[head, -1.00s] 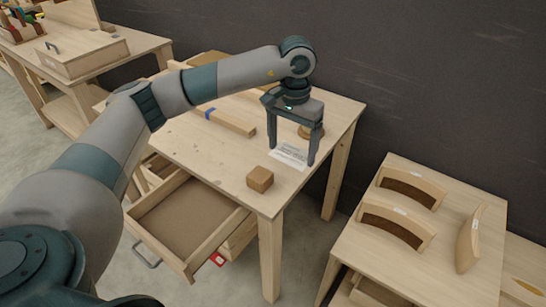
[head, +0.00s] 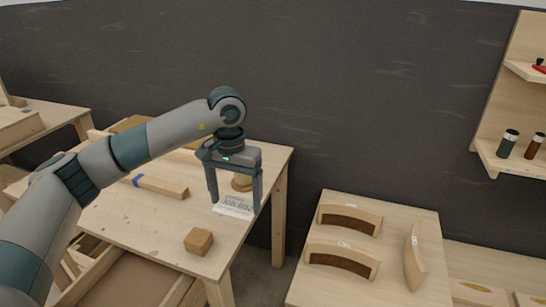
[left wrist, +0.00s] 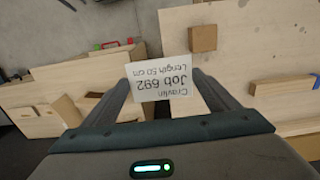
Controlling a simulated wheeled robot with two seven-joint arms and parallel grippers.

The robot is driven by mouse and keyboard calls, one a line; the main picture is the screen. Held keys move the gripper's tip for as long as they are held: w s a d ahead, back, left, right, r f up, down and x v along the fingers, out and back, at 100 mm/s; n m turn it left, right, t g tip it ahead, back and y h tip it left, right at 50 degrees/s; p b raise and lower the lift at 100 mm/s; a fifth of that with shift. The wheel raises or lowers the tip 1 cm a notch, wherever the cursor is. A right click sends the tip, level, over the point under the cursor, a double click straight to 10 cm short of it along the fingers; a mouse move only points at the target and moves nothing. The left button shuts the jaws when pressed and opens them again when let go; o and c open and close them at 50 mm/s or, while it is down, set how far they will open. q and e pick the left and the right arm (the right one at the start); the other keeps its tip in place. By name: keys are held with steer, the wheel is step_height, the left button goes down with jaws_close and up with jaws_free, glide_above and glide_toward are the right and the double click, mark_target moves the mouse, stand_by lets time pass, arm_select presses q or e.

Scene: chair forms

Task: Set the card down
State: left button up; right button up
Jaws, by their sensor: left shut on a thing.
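A white card (head: 234,207) with printed text is held between the fingertips of my left gripper (head: 236,204), over the right part of the wooden workbench (head: 140,222). In the left wrist view the card (left wrist: 165,78) spans the two fingers (left wrist: 162,83). Its text appears upside down and reads "Cravlin", "Job 692", "Length 50 cm". I cannot tell whether the card touches the bench top. My right gripper is in neither view.
A small wooden block (head: 199,241) sits near the bench's front edge. A second table (head: 400,226) on the right carries curved chair parts. A shelf (head: 510,160) holds dark bottles.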

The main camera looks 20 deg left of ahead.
arm_select(q)
steer(key=s+d+f, duration=0.2)
steer(key=s+f, duration=0.1)
steer(key=s, duration=0.4)
steer(key=s+d+f+n, duration=0.1)
steer(key=s+d+f, duration=0.1)
steer(key=s, duration=0.6)
steer(key=shift+s+d+f, duration=0.2)
steer(key=shift+s+f, duration=0.05)
steer(key=shift+f, duration=0.25)
